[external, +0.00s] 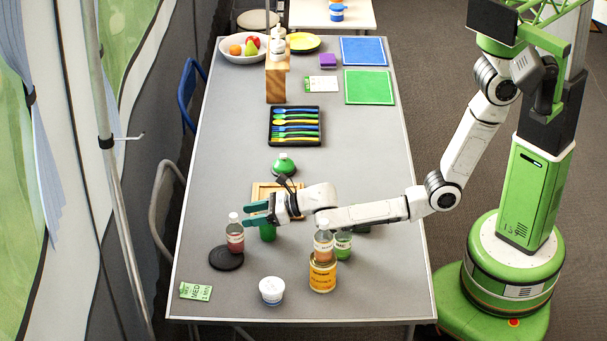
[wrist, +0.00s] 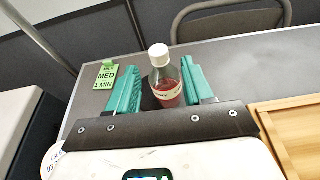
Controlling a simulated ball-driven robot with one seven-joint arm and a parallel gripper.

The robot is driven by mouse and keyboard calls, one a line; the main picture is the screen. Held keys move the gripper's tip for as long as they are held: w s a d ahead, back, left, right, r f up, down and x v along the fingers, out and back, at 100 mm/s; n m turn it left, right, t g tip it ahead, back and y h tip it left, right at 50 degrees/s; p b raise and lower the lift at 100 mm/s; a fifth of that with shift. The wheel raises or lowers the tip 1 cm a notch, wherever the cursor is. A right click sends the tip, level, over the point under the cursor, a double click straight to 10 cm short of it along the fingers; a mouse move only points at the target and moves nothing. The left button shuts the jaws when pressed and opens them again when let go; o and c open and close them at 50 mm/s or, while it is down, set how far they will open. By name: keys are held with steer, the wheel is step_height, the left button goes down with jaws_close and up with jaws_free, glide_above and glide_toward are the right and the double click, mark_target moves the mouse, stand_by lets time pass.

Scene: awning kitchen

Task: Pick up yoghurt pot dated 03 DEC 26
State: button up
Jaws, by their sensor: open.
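A white yoghurt pot (external: 271,290) with a blue band stands on the table near its front edge in the external view; its date is too small to read there. My gripper (external: 256,211) is open, with teal fingers pointing left, behind and left of the pot. In the wrist view, a clear bottle of red liquid with a white cap (wrist: 166,85) stands between or just beyond the fingers (wrist: 158,88); contact cannot be told.
The red bottle (external: 235,238) stands by a black round mat (external: 226,260). Another bottle (external: 323,240) is on or behind a yellow can (external: 322,275), right of the pot. A green MED card (external: 195,291) lies at front left. The table around the pot is mostly clear.

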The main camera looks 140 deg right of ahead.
stand_by(0.4)
steer(key=o, duration=0.9)
steer(key=shift+c, duration=0.2)
